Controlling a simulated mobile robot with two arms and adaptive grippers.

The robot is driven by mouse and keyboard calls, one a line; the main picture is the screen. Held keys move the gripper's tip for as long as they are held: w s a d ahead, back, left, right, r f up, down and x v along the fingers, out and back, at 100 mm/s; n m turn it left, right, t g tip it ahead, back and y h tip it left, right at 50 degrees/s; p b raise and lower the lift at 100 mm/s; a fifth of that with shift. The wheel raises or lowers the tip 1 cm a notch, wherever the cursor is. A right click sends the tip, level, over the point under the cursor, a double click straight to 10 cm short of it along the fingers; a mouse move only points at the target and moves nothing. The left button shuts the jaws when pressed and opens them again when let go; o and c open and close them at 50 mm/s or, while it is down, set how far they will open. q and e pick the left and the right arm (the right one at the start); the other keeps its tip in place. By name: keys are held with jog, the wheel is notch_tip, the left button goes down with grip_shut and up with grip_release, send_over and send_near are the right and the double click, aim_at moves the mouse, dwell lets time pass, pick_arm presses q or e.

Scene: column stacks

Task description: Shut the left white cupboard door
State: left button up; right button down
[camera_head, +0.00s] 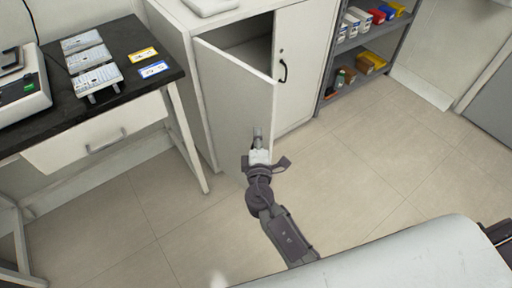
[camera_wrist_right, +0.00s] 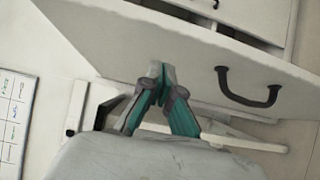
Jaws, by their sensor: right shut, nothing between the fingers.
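The left white cupboard door (camera_head: 235,95) stands partly open in the head view, hinged at its left edge and swung out toward me. The dark cupboard inside shows above it. My right gripper (camera_head: 258,132) is at the outer face of this door, near its free edge. In the right wrist view the fingers (camera_wrist_right: 161,84) are shut and empty, with their tips at or very near the white panel (camera_wrist_right: 120,40); contact is hard to tell. The door's black handle (camera_wrist_right: 247,98) is beside the fingers, not between them. My left gripper is not in view.
The closed right cupboard door (camera_head: 300,60) has a black handle. A dark-topped bench (camera_head: 120,35) with a drawer (camera_head: 95,135) stands at the left. A grey shelf (camera_head: 360,40) with boxes is at the right. The tiled floor (camera_head: 370,165) is clear.

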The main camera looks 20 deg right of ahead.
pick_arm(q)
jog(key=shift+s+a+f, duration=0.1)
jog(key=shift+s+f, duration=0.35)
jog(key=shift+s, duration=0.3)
pick_arm(e)
jog(key=shift+w+d, duration=0.35)
jog(key=shift+d, duration=0.3)
jog(key=shift+w+d, duration=0.3)
jog(key=shift+d, duration=0.35)
